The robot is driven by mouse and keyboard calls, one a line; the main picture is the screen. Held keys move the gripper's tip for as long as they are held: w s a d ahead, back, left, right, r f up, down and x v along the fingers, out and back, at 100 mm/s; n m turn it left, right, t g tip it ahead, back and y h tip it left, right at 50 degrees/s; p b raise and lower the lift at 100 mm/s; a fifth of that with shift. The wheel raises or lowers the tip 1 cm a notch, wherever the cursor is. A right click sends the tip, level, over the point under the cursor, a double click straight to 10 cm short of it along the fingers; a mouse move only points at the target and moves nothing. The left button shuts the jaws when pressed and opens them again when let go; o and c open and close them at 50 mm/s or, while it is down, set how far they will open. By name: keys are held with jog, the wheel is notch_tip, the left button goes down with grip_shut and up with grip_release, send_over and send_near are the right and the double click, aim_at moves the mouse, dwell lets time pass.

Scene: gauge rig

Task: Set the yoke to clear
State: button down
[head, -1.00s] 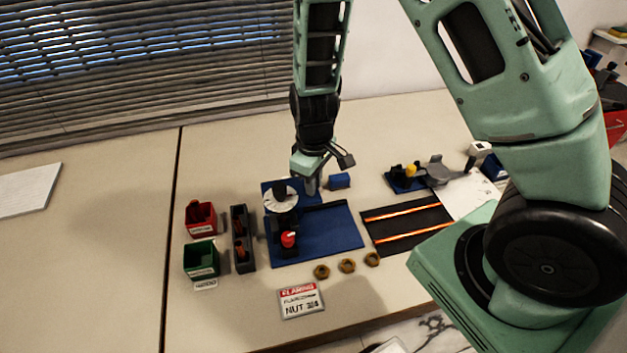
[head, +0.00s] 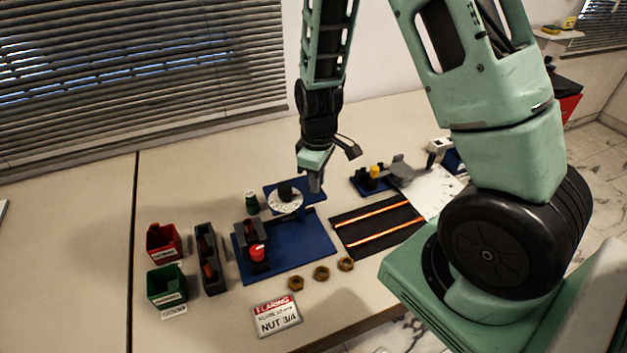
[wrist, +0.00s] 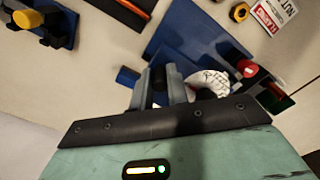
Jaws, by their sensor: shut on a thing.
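The rig has a blue base plate (head: 290,255) carrying a dark block (head: 246,232) with a red knob (head: 258,252). Behind it is a white disc (head: 284,203) with a dark hub, above blue plating. My gripper (head: 317,188) points down at the disc's right side. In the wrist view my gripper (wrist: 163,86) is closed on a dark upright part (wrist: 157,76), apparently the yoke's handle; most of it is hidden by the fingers. The white disc (wrist: 207,80) lies just right of the fingers there.
A green piece (head: 251,202) stands left of the disc. Red (head: 163,243) and green (head: 167,284) bins and a grey rack (head: 211,260) stand left. Several brass nuts (head: 321,273) and a sign (head: 277,316) lie in front. A black mat with orange stripes (head: 378,228) is right.

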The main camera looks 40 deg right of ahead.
jog(key=c, duration=1.4)
grip_release()
jog(key=shift+d, duration=0.35)
jog(key=shift+o, duration=0.2)
jog(key=shift+a, duration=0.1)
jog(key=shift+r, duration=0.3)
notch_tip(320, 180, up, 17)
jog(key=shift+f, duration=0.1)
